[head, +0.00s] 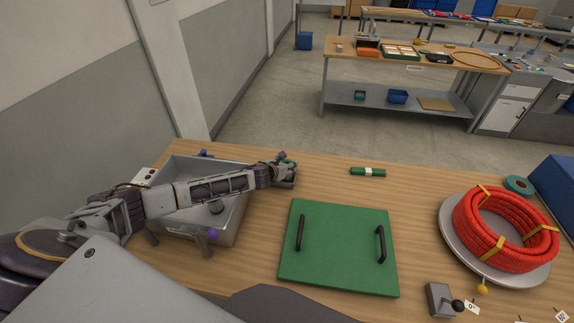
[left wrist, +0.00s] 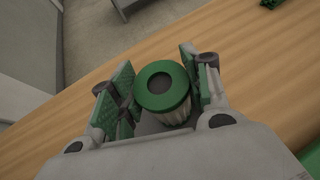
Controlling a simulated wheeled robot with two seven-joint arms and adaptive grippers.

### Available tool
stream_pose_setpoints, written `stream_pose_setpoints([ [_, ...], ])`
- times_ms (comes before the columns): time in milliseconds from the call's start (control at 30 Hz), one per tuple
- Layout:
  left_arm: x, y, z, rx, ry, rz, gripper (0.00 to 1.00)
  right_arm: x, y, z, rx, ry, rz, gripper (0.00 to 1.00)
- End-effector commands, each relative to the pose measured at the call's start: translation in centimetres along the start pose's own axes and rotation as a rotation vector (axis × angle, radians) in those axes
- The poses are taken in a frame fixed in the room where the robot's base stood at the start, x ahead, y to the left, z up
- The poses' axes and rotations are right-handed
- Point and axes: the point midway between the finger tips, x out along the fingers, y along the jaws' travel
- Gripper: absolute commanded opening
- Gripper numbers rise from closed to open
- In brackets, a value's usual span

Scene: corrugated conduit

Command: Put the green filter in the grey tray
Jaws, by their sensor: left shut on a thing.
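The green filter (left wrist: 164,88) has a green ring cap with a dark centre and a pale pleated body. In the left wrist view it sits between the green-padded fingers of my left gripper (left wrist: 158,90), which is shut on it. In the head view my left gripper (head: 288,167) is at the table's far side, right of the grey tray, and mostly hides the filter. I cannot tell whether the filter touches the table. The grey tray (head: 238,213) is an open metal box at the left; my left forearm crosses over it. My right gripper is not in view.
A green board (head: 338,248) with two black handles lies mid-table. A small green bar (head: 368,172) with a white band lies behind it. A red conduit coil (head: 505,228) is at the right.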

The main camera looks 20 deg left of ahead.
Motion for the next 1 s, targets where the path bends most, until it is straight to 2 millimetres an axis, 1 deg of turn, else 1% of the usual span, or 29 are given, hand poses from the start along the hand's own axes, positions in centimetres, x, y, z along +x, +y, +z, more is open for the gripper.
stream_pose_setpoints([
  [267,0.12,0.01,-0.21,-0.001,0.0,0.0,0.23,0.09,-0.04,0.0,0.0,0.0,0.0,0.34],
  [300,0.1,0.01,-0.19,-0.001,0.0,0.0,0.53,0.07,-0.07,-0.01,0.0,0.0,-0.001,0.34],
  [433,0.09,0.01,-0.18,0.0,0.0,0.0,0.69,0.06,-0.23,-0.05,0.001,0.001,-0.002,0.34],
  [833,0.01,0.01,-0.02,0.0,0.0,0.0,0.69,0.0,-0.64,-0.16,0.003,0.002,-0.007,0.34],
  [1000,-0.43,0.06,0.02,0.0,0.0,0.0,0.69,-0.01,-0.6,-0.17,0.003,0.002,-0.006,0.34],
])
